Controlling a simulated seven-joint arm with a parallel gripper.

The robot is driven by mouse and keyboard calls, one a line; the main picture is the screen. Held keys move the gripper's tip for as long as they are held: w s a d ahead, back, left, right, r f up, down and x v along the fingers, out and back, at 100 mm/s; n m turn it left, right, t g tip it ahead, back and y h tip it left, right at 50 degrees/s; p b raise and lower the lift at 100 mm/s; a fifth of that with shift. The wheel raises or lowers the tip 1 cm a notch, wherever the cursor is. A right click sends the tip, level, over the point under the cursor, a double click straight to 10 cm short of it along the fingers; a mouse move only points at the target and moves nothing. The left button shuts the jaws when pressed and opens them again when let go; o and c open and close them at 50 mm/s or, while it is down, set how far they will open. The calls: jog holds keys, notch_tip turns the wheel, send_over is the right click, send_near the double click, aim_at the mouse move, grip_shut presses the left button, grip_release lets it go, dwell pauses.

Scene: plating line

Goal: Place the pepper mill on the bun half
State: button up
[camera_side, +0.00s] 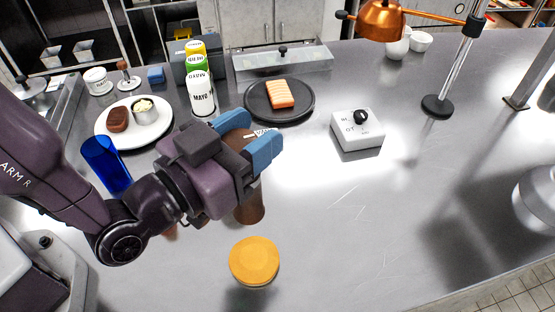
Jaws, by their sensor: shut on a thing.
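The pepper mill (250,208) is dark brown and roughly upright. My gripper (248,138), with blue fingertips, is shut on its upper part; the gripper body hides much of the mill. The mill's lower end shows below the gripper. A round golden-yellow disc (254,260), which looks like the bun half, lies on the counter just below the mill in the picture, near the front. A gap shows between the two. I cannot tell how high the mill's bottom is above the counter.
A brownish thing (171,232) is mostly hidden behind my arm. A blue glass (106,165) and a white plate (159,132) stand left. Behind are a mayo bottle (202,98) and a dark plate (309,102). A white timer box (344,138) stands right. The front right counter is clear.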

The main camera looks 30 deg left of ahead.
jog(key=shift+a, duration=0.25)
jog(key=shift+w+a+f, duration=0.15)
jog(key=shift+w+a, duration=0.05)
jog(key=shift+a, duration=0.15)
jog(key=shift+d+f+m+h, duration=0.1)
jog(key=shift+f+m+h, duration=0.05)
jog(key=shift+m+h, duration=0.4)
jog(key=shift+s+d+f+m+g+h, duration=0.1)
jog(key=shift+d+f+m+g+h, duration=0.15)
jog(key=shift+m+g+h, duration=0.35)
jog(key=s+d+f+m+g+h, duration=0.1)
jog(key=f+h, duration=0.1)
jog(key=f, duration=0.2)
jog(key=s+d+f+m+g+h, duration=0.1)
jog(key=s+d+f+m+h, duration=0.1)
jog(key=f+h, duration=0.1)
jog(key=shift+f+g, duration=0.3)
jog(key=shift+f, duration=0.55)
jog(key=shift+m+h, duration=0.25)
